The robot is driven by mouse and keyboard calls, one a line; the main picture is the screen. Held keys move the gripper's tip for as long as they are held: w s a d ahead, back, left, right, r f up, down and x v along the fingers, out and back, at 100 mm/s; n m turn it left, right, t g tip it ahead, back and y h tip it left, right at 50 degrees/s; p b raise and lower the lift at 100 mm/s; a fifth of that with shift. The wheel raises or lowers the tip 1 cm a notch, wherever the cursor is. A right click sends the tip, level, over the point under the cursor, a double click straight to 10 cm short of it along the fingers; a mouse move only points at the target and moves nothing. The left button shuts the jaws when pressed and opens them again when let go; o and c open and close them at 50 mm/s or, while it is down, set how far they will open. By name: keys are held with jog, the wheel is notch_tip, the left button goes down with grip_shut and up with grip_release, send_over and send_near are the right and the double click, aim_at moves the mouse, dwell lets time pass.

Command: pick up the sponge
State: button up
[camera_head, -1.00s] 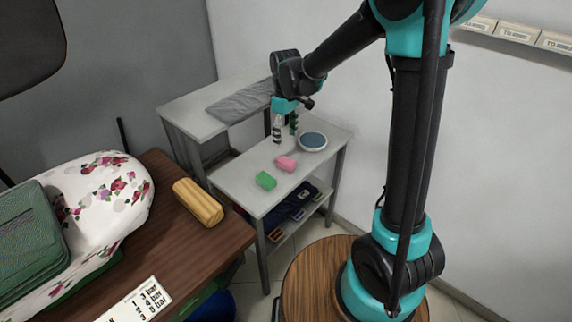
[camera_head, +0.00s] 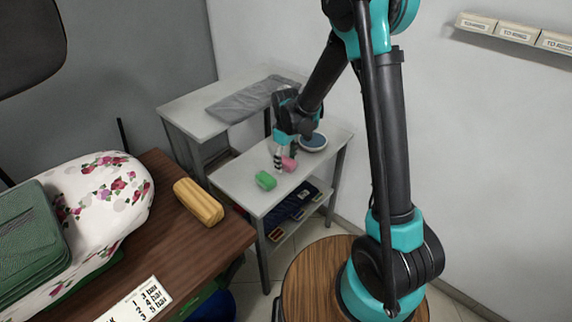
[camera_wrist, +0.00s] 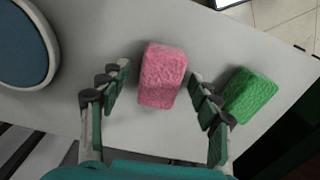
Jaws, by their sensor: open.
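A pink sponge-like block (camera_wrist: 162,76) lies on the grey table between my gripper's spread fingers in the wrist view. A gap shows on both sides of it. The same pink block (camera_head: 289,164) shows in the head view, partly hidden by my gripper (camera_head: 284,160). My gripper (camera_wrist: 158,85) is open and empty, low over the table. A green block (camera_wrist: 250,95) of similar sponge-like texture lies to the right, just outside the right finger. It also shows in the head view (camera_head: 266,181). The frames do not show which block the task means.
A round blue-topped dish (camera_head: 313,142) stands at the back of the grey table (camera_head: 236,183). A lower shelf holds dark items (camera_head: 291,207). A brown desk (camera_head: 190,256) with a yellow block (camera_head: 198,202) is at left. A grey cloth (camera_head: 247,99) lies behind.

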aim_at(286, 160)
jog(key=shift+f, duration=0.1)
jog(key=c, duration=0.9)
notch_tip(286, 160, up, 20)
jog(key=shift+r, duration=0.1)
dwell(0.4)
